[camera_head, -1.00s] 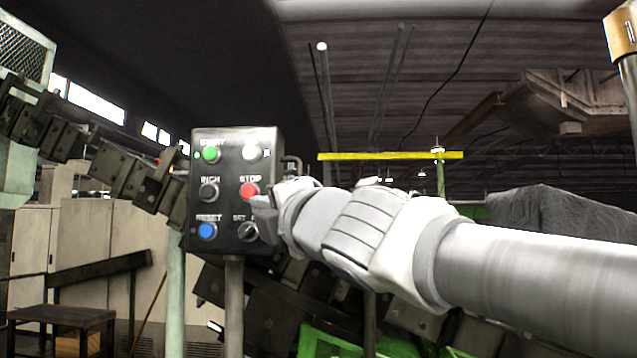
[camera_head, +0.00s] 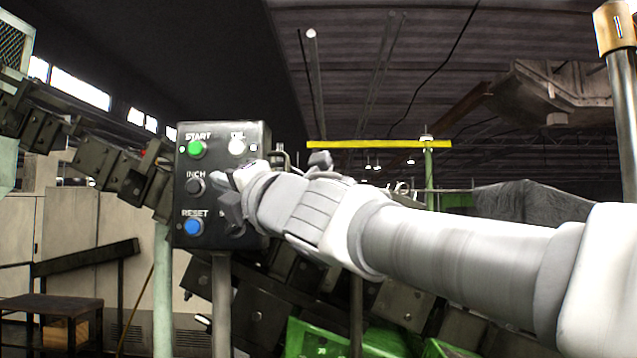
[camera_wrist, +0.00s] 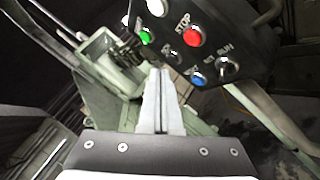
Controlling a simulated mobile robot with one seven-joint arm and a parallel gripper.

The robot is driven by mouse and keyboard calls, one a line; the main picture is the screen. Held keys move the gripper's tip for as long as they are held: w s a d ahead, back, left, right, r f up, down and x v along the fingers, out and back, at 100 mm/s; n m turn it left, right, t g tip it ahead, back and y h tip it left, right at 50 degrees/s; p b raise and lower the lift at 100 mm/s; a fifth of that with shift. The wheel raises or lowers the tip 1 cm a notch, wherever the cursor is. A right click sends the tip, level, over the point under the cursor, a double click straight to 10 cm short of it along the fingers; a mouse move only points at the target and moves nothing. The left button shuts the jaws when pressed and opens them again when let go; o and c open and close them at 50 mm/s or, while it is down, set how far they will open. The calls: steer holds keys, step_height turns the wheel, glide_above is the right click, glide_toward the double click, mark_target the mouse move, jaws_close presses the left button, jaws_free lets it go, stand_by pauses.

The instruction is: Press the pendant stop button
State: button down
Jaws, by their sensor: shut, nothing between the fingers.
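The pendant (camera_head: 222,132) is a dark box on a post. The red stop button (camera_wrist: 195,37), labelled STOP, shows plainly in the wrist view, on the pendant's face. In the head view my gripper hides it. My gripper (camera_head: 222,186) is in front of the pendant's face, over its middle right part. In the wrist view its fingertips (camera_wrist: 161,72) are together and empty, below and left of the red button in the picture. I see no contact with the button.
Close to the red button are the green START button (camera_head: 197,149), white button (camera_head: 237,147), black INCH button (camera_head: 194,186), blue RESET button (camera_head: 193,227) and a selector switch (camera_wrist: 227,66). A dark table (camera_head: 60,305) stands at lower left.

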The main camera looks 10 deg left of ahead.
steer(key=shift+w+a+p, duration=0.15)
steer(key=shift+w+p, duration=0.3)
steer(key=shift+w, duration=0.8)
steer(key=shift+w+a+p, duration=0.15)
steer(key=shift+w+p, duration=0.25)
steer(key=shift+w, duration=1.25)
steer(key=shift+w+p, duration=0.3)
steer(key=shift+w, duration=0.15)
stand_by(0.7)
steer(key=shift+s, duration=0.15)
steer(key=shift+s+b, duration=0.4)
steer(key=shift+s, duration=0.3)
steer(key=shift+s+d+b, duration=0.15)
steer(key=shift+s+b, duration=0.35)
steer(key=shift+s, duration=0.75)
steer(key=shift+s+d+b, duration=0.15)
steer(key=shift+s+b, duration=0.35)
steer(key=shift+s, duration=0.75)
